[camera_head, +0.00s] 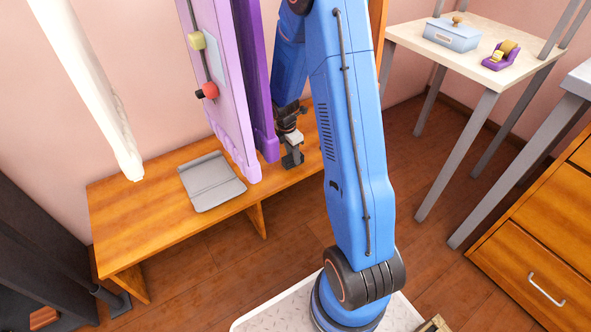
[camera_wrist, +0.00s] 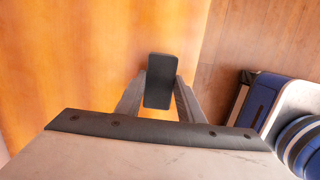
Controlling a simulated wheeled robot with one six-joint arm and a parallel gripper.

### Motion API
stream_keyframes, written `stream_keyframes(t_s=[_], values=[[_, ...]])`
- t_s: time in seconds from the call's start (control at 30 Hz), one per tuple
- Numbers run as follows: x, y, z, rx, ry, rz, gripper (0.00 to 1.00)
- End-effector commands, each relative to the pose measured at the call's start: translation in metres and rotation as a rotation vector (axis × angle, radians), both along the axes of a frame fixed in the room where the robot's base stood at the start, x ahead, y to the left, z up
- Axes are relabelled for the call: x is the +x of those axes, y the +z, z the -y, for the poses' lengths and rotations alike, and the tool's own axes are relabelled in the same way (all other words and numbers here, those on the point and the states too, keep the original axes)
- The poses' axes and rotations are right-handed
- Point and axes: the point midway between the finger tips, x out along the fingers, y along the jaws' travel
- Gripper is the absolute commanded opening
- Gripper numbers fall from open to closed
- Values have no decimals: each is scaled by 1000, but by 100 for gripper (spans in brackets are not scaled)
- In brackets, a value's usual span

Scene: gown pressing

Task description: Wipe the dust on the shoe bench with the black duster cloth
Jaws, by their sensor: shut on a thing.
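The wooden shoe bench (camera_head: 135,215) stands along the back wall, and its orange top fills the left of the wrist view (camera_wrist: 70,60). My gripper (camera_head: 292,158) is over the right part of the bench, pointing down. In the wrist view my gripper (camera_wrist: 159,90) is shut on a dark, block-like thing, which I take to be the black duster cloth (camera_wrist: 158,75). I cannot tell whether the cloth touches the bench top. No dust can be made out on the bench in either view.
A grey folded flat object (camera_head: 211,182) lies on the bench's middle. A lilac panel (camera_head: 222,95) hangs close left of my gripper, and a white hanging thing (camera_head: 95,90) is farther left. A pale table (camera_head: 470,45) with a blue box (camera_head: 452,36) stands right.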

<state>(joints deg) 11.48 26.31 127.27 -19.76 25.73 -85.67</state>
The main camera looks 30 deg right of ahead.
Motion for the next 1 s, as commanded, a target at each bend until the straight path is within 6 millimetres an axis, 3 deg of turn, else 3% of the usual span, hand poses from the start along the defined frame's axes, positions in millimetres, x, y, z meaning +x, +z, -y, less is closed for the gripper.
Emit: stream_keyframes(t_s=[0.57, 1.0], values=[[6, -1, 0, 0, -1, 1, 9], [6, 35, 0, 1, -1, 1, 9]])
